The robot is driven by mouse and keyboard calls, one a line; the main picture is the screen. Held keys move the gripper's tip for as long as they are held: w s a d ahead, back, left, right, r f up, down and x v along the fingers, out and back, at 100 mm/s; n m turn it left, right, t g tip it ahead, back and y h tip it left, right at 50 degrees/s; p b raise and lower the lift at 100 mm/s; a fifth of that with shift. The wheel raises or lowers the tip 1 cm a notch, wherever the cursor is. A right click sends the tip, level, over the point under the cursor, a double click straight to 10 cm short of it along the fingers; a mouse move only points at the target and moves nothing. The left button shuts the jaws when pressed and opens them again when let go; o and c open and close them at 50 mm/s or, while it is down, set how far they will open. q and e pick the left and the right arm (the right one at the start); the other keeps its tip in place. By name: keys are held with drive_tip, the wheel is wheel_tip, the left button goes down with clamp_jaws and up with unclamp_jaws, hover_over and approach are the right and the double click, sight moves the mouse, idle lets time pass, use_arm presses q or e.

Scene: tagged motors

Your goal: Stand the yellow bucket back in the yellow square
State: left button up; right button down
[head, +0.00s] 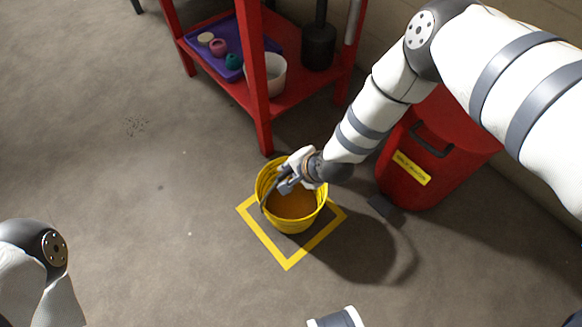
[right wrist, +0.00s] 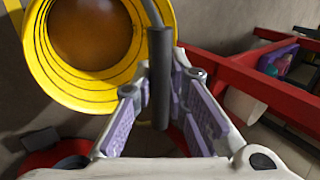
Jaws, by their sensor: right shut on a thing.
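The yellow bucket (head: 309,218) is upright or nearly so over the yellow square (head: 287,264) taped on the floor, and hides the square's back part. Whether its base touches the floor I cannot tell. It holds something orange-brown. My right gripper (head: 287,183) is at the bucket's mouth, shut on the dark grip of its handle. In the right wrist view the handle grip (right wrist: 160,75) stands between the two fingers of the right gripper (right wrist: 160,105), with the yellow bucket (right wrist: 55,78) at upper left. My left gripper is not in view.
A red shelf (head: 257,100) stands behind the bucket, with a purple tray (head: 220,48), a white pot (head: 268,75) and a dark container (head: 319,47). A red bin (head: 440,165) with a dark pedal (head: 386,208) stands at right. Floor to the left is clear.

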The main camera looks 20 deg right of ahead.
drive_tip(key=shift+w+f, duration=0.1)
drive_tip(key=shift+f, duration=0.25)
idle(0.5)
